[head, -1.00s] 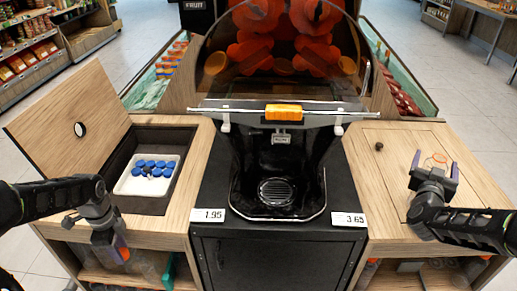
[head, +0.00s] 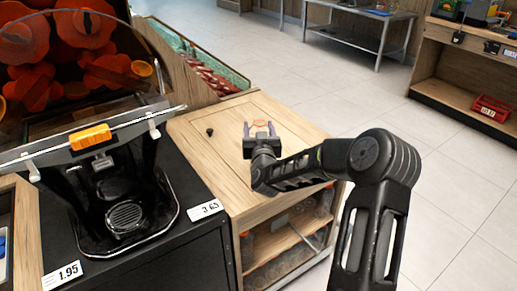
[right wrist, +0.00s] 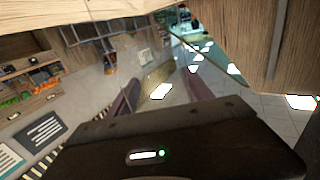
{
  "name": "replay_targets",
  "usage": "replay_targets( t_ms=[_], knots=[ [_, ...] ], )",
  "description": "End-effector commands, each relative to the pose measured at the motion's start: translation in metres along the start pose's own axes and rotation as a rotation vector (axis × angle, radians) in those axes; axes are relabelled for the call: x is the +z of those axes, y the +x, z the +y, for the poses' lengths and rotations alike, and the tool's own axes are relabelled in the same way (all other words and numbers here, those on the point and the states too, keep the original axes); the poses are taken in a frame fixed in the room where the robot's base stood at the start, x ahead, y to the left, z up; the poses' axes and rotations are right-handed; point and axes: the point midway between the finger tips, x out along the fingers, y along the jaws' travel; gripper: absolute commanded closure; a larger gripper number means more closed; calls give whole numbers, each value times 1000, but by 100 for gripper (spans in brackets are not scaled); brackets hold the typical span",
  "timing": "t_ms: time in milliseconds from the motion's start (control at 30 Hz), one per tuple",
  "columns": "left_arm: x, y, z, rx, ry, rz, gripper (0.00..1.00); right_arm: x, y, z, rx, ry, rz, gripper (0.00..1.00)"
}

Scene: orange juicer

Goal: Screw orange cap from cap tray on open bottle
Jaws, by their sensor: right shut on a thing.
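My right gripper (head: 259,127) is over the wooden counter on the right, its two purple fingers apart around a clear thing with a thin orange ring (head: 260,123), which looks like the open bottle seen from above. The fingers also show in the right wrist view (right wrist: 160,88), where the clear thing between them is hard to make out. Only a sliver of the cap tray (head: 3,270) with blue caps (head: 3,240) shows at the left edge of the head view. I see no orange cap there. My left gripper is out of view.
The orange juicer (head: 125,215) stands at the left in its black cabinet. A dark knob (head: 210,132) sits on the wooden counter (head: 225,160). Clear bottles (head: 310,220) fill the shelf below. Open tiled floor (head: 460,200) lies to the right.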

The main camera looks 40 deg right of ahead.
Motion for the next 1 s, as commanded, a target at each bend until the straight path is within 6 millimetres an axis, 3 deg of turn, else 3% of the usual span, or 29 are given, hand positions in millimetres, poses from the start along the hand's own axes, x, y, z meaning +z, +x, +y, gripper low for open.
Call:
replay_targets(
  t_ms=[633, 1000],
  knots=[
    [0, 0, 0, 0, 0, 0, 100, 0, 0, 0, 0, 0, 0, 99],
    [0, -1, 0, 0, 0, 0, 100, -8, 0, 0, -1, -1, 2, 100]
  ],
)
